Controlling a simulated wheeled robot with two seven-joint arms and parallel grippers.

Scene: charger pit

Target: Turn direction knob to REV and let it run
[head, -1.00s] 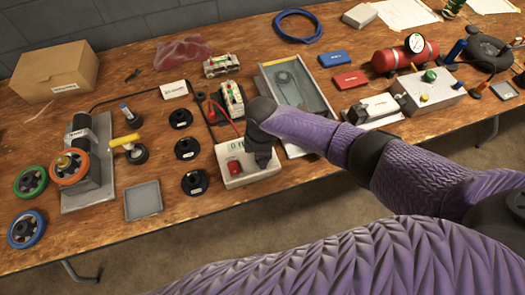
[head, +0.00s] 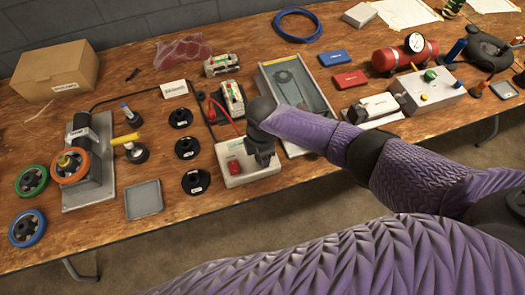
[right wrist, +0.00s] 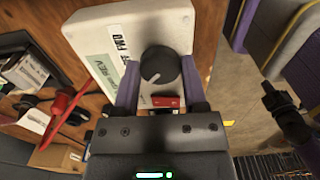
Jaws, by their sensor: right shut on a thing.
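The control box (head: 250,176), pale with a red rocker switch (head: 234,167), stands near the table's front edge in the head view. My right gripper (head: 264,160) points down over its right part and hides the knob there. In the right wrist view the round dark direction knob (right wrist: 157,66) sits between the fingers of my right gripper (right wrist: 159,74), which is shut on it. FWD and REV lettering shows beside the knob; its exact pointer direction is unclear. The motor unit (head: 92,150) with an orange handwheel (head: 68,166) stands at the left. My left gripper is not in view.
Black discs (head: 195,182) lie left of the box, and a grey square tray (head: 143,199) lies farther left. A red lead (head: 228,119) runs behind the box. A large grey tray (head: 318,98) lies behind my right arm.

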